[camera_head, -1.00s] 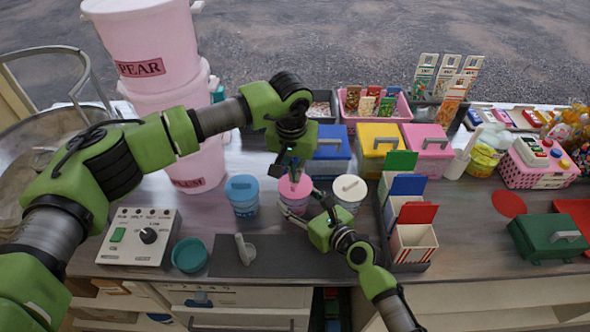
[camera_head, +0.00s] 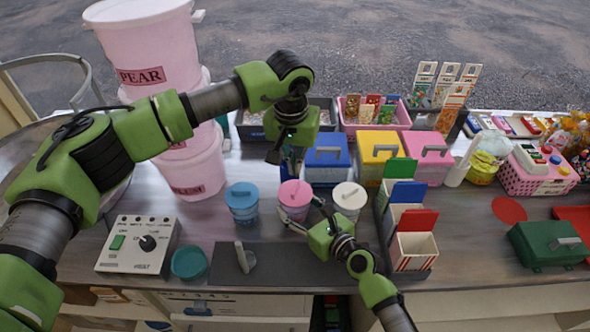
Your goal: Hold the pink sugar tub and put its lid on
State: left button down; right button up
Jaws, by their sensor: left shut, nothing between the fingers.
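The pink sugar tub (camera_head: 294,213) stands upright on the counter between the blue tub and the white tub. Its pink lid (camera_head: 294,193) sits on top, with a bar handle across it, and looks level. My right gripper (camera_head: 303,213) comes in from the front right with its fingers around the tub's sides, shut on it; the grip is partly hidden. My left gripper (camera_head: 290,168) is shut and empty, just behind and above the lid, apart from it.
A blue tub (camera_head: 242,205) and a white tub (camera_head: 348,201) stand close on either side. Upright cartons (camera_head: 411,249) stand to the right. A dark mat (camera_head: 300,266) with a grey scoop-like piece (camera_head: 244,258) lies in front, beside a teal bowl (camera_head: 188,263) and a control box (camera_head: 138,245).

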pick_arm(q)
jog(key=shift+f, duration=0.2)
pick_arm(e)
jog(key=shift+w, duration=0.1)
pick_arm(q)
jog(key=shift+f+b, duration=0.2)
jog(key=shift+b, duration=0.15)
pick_arm(e)
jog(key=shift+f, duration=0.3)
jog(key=o, duration=1)
jog(key=shift+s+f, duration=0.2)
jog(key=shift+f, duration=0.1)
jog(key=v, duration=1.2)
jog(key=shift+r, duration=0.25)
pick_arm(q)
jog(key=shift+s, duration=0.1)
